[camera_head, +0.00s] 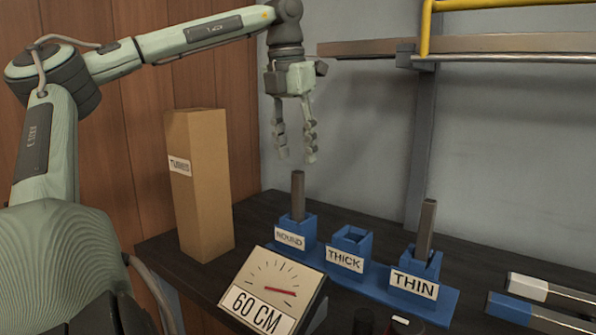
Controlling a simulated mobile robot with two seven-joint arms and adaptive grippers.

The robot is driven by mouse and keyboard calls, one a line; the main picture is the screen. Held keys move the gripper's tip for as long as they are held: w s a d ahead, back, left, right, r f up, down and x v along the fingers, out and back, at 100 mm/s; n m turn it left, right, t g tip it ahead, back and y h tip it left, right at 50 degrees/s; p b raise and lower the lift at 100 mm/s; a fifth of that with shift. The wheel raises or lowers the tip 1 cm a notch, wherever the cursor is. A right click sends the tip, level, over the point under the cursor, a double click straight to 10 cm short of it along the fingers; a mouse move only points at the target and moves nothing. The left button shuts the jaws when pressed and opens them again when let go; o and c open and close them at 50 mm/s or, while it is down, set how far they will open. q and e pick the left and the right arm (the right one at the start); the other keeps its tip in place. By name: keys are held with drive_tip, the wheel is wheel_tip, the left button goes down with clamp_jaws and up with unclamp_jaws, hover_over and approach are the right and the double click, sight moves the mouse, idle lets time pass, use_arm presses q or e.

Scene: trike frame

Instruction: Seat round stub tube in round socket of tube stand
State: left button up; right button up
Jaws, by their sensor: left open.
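The tube stand (376,285) is a blue base with three sockets labelled ROUND, THICK and THIN, on the dark table. A grey-brown round stub tube (298,195) stands upright in the ROUND socket (307,230). The THICK socket (352,240) looks empty. Another tube (426,228) stands slightly tilted in the THIN socket (407,266). My left gripper (297,158) points down with its fingers apart, above the round stub tube and clear of it. Nothing is between its fingers. My right gripper is not in view.
A tall cardboard box labelled TUBES (200,190) stands at the left. A dial gauge marked 60 CM (268,290) sits in front of the stand. Tubes with white and blue parts (540,303) lie at the right. A shelf with a yellow rail (490,42) is above.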

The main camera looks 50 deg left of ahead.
use_arm(q)
drive_tip(key=shift+s+r, duration=0.15)
drive_tip(key=shift+r, duration=1.1)
